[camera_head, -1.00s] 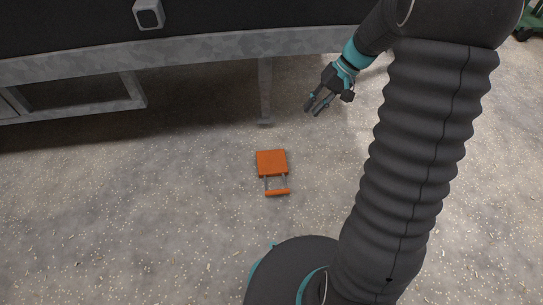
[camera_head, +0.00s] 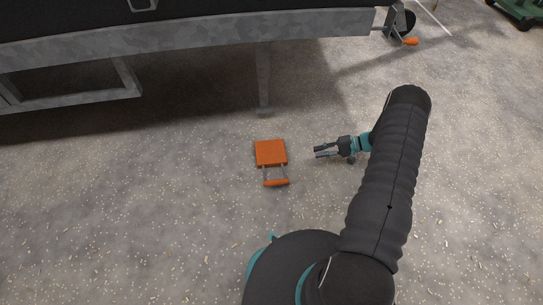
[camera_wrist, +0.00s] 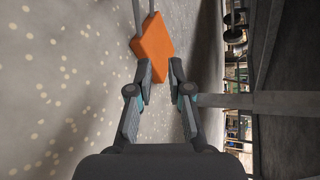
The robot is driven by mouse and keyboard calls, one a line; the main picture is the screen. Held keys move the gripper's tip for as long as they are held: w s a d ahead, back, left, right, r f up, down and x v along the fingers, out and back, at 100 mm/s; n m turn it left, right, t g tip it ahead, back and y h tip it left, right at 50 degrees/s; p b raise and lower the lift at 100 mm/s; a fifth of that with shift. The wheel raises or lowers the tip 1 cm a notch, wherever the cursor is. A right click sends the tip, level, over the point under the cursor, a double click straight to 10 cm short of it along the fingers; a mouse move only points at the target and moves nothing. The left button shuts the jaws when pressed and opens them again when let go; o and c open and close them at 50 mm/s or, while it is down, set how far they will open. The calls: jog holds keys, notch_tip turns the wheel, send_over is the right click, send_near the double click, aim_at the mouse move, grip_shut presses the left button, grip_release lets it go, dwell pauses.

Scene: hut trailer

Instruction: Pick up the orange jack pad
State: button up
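The orange jack pad (camera_head: 270,153) lies on the speckled floor in the head view, a flat square block with two thin rods leading to an orange bar handle (camera_head: 276,183) on its near side. My gripper (camera_head: 317,152) is to the right of the pad, apart from it, pointing left towards it. In the wrist view the pad (camera_wrist: 153,42) shows just beyond my fingertips (camera_wrist: 160,66), at the top middle. The handle is out of the wrist view.
The grey metal trailer frame (camera_head: 190,45) runs across the back, with a support leg (camera_head: 263,80) standing behind the pad. A wheel with an orange handle (camera_head: 411,41) is at the upper right. The floor around the pad is clear.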

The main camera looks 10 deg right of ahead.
jog(key=shift+m+t+y, duration=0.4)
jog(key=shift+t, duration=0.1)
jog(key=f, duration=0.2)
jog(key=s+f, duration=0.1)
jog(key=f, duration=0.2)
jog(key=shift+s+d+f, duration=0.1)
jog(key=shift+d+f, duration=0.1)
jog(key=shift+f, duration=0.1)
jog(key=shift+a+f, duration=0.15)
jog(key=shift+f, duration=0.05)
send_near(287, 171)
jog(key=a, duration=0.1)
jog(key=w+a+r, duration=0.1)
jog(key=a, duration=0.2)
jog(key=shift+w+r, duration=0.25)
jog(key=shift+w, duration=0.15)
jog(key=shift+s+x, duration=0.2)
jog(key=shift+x, duration=1.15)
jog(key=shift+s+x, duration=0.2)
jog(key=shift+x, duration=1.2)
jog(key=shift+r, duration=0.2)
grip_shut()
